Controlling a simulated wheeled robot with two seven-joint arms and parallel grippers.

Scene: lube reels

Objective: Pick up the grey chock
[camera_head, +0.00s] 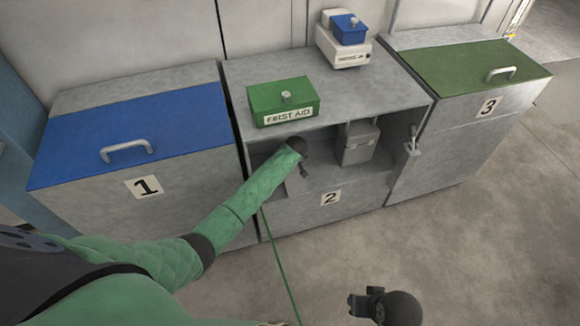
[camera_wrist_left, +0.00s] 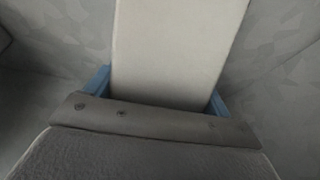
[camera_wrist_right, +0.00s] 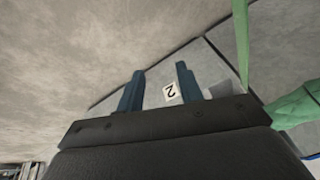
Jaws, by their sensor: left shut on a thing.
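The grey chock (camera_wrist_left: 170,50) is a pale, smooth block between the blue fingers of my left gripper (camera_wrist_left: 160,88) in the left wrist view. The gripper is shut on it. In the head view my left arm reaches into the open compartment of cabinet 2, and a grey slanted piece of the chock (camera_head: 295,184) shows beside the hand. The chock's lower end is hidden, so I cannot tell whether it touches the shelf. My right gripper (camera_wrist_right: 160,75) is open and empty, away from the cabinets over the floor.
Cabinet 2 (camera_head: 375,88) has a grey box (camera_head: 358,145) inside at the right. A green first aid box (camera_head: 284,102) and a white device with a blue box (camera_head: 347,42) stand on top. Cabinet 1 (camera_head: 65,132) and cabinet 3 (camera_head: 500,72) flank it. A green hose (camera_head: 280,262) crosses clear floor.

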